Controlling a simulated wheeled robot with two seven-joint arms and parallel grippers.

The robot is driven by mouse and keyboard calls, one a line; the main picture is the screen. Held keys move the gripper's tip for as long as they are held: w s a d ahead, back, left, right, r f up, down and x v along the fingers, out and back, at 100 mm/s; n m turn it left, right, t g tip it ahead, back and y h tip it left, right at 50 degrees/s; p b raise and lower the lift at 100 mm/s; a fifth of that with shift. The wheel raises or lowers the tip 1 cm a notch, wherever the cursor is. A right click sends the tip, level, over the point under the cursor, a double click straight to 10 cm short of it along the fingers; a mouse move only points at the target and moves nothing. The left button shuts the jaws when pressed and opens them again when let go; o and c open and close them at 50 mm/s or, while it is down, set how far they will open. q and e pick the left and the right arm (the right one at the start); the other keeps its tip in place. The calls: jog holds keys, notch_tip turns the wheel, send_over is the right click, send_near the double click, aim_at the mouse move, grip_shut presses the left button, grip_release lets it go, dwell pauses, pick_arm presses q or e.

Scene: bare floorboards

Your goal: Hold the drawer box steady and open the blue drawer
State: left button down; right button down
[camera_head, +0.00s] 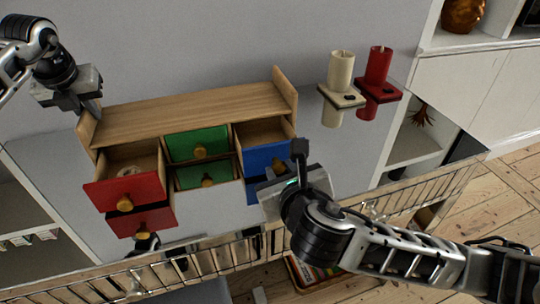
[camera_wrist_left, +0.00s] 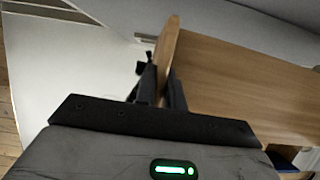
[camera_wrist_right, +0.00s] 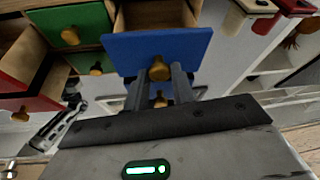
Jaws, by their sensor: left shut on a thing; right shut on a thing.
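The wooden drawer box (camera_head: 190,112) stands against the wall, with raised panels at both ends of its top. My left gripper (camera_head: 92,106) is shut on its left end panel, which also shows between the fingers in the left wrist view (camera_wrist_left: 166,48). The blue drawer (camera_head: 262,158) at the right is pulled partly out, its wooden inside visible from above. In the right wrist view its blue front (camera_wrist_right: 185,46) faces me. My right gripper (camera_wrist_right: 165,80) is shut on its yellow knob (camera_wrist_right: 159,72).
A red drawer (camera_head: 110,192) stands open at the left, with something pale inside. A green drawer (camera_head: 190,146) is in the middle. Cream (camera_head: 341,70) and red (camera_head: 378,66) cylinders in holders stand right of the box.

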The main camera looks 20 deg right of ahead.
pick_arm(q)
jog(key=shift+a, duration=0.1)
pick_arm(e)
jog(key=shift+s, duration=0.1)
jog(key=c, duration=1.2)
grip_release()
jog(key=shift+o, duration=0.2)
notch_tip(320, 180, up, 10)
pick_arm(q)
jog(key=c, duration=1.4)
grip_release()
jog(key=shift+r, duration=0.1)
